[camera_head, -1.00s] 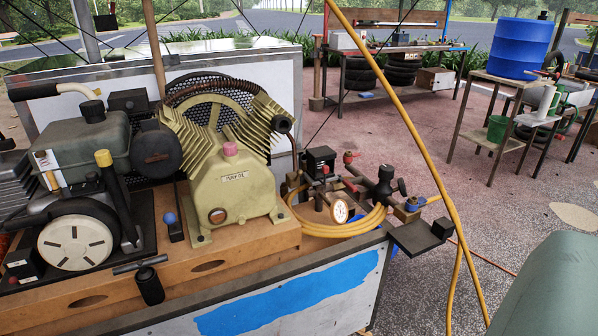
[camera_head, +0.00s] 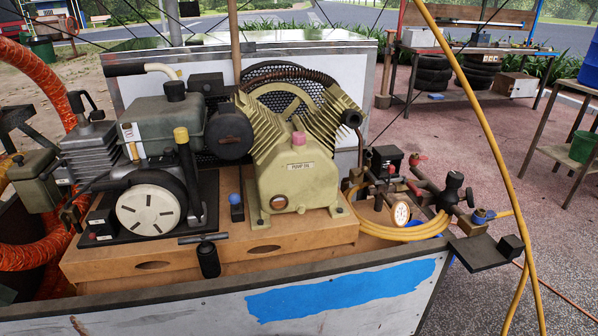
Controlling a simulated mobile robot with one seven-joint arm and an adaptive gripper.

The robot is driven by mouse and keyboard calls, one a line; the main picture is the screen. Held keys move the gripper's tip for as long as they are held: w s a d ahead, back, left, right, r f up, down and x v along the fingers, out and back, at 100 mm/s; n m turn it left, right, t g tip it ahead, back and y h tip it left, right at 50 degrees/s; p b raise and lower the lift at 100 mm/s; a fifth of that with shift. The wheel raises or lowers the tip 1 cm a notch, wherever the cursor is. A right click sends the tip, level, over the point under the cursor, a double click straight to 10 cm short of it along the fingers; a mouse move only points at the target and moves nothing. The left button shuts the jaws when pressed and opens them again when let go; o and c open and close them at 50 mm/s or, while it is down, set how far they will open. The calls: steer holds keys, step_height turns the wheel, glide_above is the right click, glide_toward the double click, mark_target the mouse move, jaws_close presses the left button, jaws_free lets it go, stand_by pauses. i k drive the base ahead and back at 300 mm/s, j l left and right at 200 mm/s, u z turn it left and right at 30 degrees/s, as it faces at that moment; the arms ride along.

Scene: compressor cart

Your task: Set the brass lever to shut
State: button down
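A compressor cart (camera_head: 222,308) fills the lower view. At its right end is a manifold with valves and a dial gauge (camera_head: 401,214). On the manifold I see a small red handle (camera_head: 416,158), a blue-handled valve (camera_head: 482,214) with brass-coloured fittings, and a black knob (camera_head: 455,181). I cannot tell which part is the brass lever, or how it is set. A yellow-topped black lever (camera_head: 182,137) stands by the engine, and a small blue-knobbed lever (camera_head: 235,199) stands left of the pump. My gripper is not in view.
The cream pump (camera_head: 297,178) and the engine (camera_head: 160,128) stand on a wooden base. A yellow hose (camera_head: 478,110) crosses in front at the right. A black bracket (camera_head: 480,253) juts from the cart's right end. Orange ducting (camera_head: 45,80) is at the left. The right-hand floor is partly free.

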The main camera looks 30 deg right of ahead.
mark_target(364, 169)
steer(key=z, duration=0.45)
steer(key=i+z, duration=0.15)
steer(key=z, duration=0.25)
steer(key=l+z, duration=0.1)
steer(key=z, duration=0.35)
steer(key=i+z, duration=0.1)
steer(key=z, duration=0.35)
